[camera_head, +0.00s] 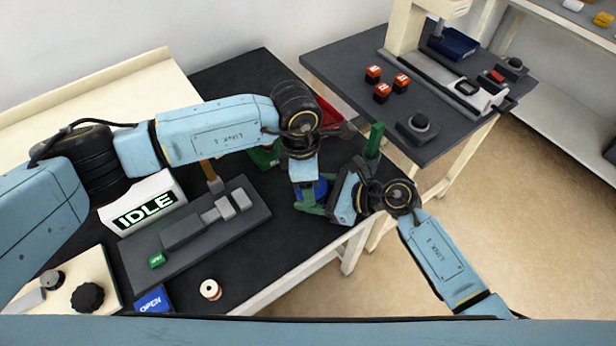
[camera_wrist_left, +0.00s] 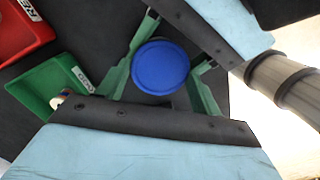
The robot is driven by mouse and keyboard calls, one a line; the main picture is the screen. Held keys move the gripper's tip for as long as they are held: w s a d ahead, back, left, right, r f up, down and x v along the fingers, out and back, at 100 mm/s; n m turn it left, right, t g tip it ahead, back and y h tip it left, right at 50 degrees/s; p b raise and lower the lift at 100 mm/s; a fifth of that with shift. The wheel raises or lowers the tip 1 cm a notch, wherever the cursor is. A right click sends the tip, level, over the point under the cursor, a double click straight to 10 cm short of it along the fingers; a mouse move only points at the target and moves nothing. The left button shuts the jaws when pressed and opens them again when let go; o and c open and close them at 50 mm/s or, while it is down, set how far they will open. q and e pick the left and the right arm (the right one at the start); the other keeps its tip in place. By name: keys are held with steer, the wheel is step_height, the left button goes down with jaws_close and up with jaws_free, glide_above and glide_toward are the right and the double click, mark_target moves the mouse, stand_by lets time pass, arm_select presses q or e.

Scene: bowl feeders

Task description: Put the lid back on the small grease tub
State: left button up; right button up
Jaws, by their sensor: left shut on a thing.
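A round blue lid (camera_head: 318,188) sits among green fingers at the table's right edge. The left wrist view shows its flat top and raised rim (camera_wrist_left: 160,67). My left gripper (camera_head: 306,198) reaches down from above and is shut on the lid, as far as I can see. My right gripper (camera_head: 328,200) comes in from the right, close against it; the left wrist view shows green fingers from both sides around the blue disc. Whether the right fingers are shut is unclear. The grease tub's body is not clearly visible; it may be hidden beneath the lid.
A green bin (camera_wrist_left: 52,85) and a red bin (camera_wrist_left: 22,30) stand close by. A grey fixture (camera_head: 195,220), an IDLE sign (camera_head: 143,203) and a white-rimmed spool (camera_head: 210,289) are to the left. An upright green piece (camera_head: 374,140) shows behind my right gripper. Floor lies beyond the table's right edge.

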arm_select(q)
steer(key=shift+a+f, duration=0.2)
steer(key=shift+f, duration=0.3)
arm_select(e)
steer(key=shift+s+a+r, duration=0.1)
steer(key=shift+a+r, duration=0.1)
steer(key=shift+a, duration=0.05)
arm_select(q)
steer(key=o, duration=0.7)
steer(key=shift+d, duration=0.1)
steer(key=shift+s, duration=0.1)
steer(key=r, duration=0.4)
steer(key=shift+a, duration=0.2)
arm_select(e)
steer(key=shift+d, duration=0.1)
arm_select(q)
steer(key=shift+r, duration=0.2)
arm_select(e)
steer(key=shift+d+f, duration=0.1)
arm_select(q)
steer(key=c, duration=1.3)
steer(key=shift+d+f, duration=0.15)
steer(key=shift+f, duration=0.2)
